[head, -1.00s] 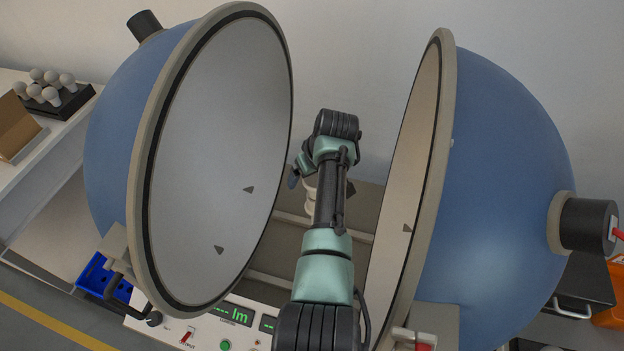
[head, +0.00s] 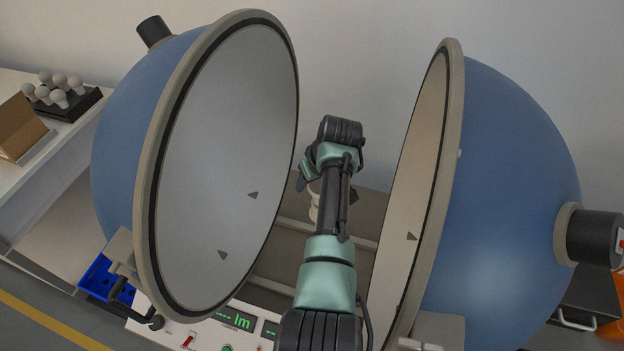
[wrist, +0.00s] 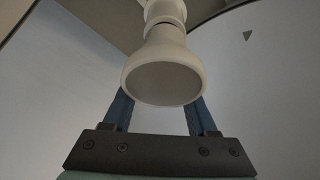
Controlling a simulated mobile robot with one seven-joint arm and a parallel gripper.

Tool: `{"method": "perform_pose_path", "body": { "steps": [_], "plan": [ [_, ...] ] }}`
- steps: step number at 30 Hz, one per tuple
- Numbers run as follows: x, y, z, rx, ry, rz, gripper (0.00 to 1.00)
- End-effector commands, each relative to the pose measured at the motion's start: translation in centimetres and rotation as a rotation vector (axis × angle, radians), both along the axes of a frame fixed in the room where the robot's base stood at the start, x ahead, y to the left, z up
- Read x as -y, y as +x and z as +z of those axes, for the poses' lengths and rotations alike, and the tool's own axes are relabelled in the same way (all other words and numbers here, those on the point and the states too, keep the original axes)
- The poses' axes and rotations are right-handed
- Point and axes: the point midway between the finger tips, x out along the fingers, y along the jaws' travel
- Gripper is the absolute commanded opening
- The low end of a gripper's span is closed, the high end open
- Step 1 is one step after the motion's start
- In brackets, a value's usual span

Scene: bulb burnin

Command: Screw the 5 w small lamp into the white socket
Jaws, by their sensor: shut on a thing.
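A pale, cone-shaped lamp (wrist: 165,75) shows in the wrist view, with its wide greyish face toward my gripper. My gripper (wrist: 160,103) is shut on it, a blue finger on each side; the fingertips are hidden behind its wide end. The lamp's narrow end meets the ringed white socket (wrist: 165,11), in line with it. Whether the thread is engaged cannot be seen. In the head view the pale socket (head: 314,213) shows partly beside my arm, between the two half-spheres. My wrist and arm hide most of the lamp there.
The open blue half-spheres stand close on the left (head: 120,150) and right (head: 515,170) of my arm. A control panel (head: 205,335) is in front. A black rack (head: 75,105) with several bulbs and a brown box (head: 20,128) are at far left. A blue bin (head: 97,278) is lower left.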

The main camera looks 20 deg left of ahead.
Motion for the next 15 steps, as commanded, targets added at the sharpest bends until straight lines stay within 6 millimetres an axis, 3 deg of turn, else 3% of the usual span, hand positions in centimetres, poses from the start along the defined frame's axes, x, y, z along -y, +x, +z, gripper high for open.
{"method": "perform_pose_path", "body": {
  "steps": [6, 15],
  "plan": [
    [0.9, -0.1, 0.1, -0.005, -0.009, -0.060, 0.02],
    [2.1, -0.7, -0.2, -0.015, -0.012, -0.421, 0.02]
  ]
}}
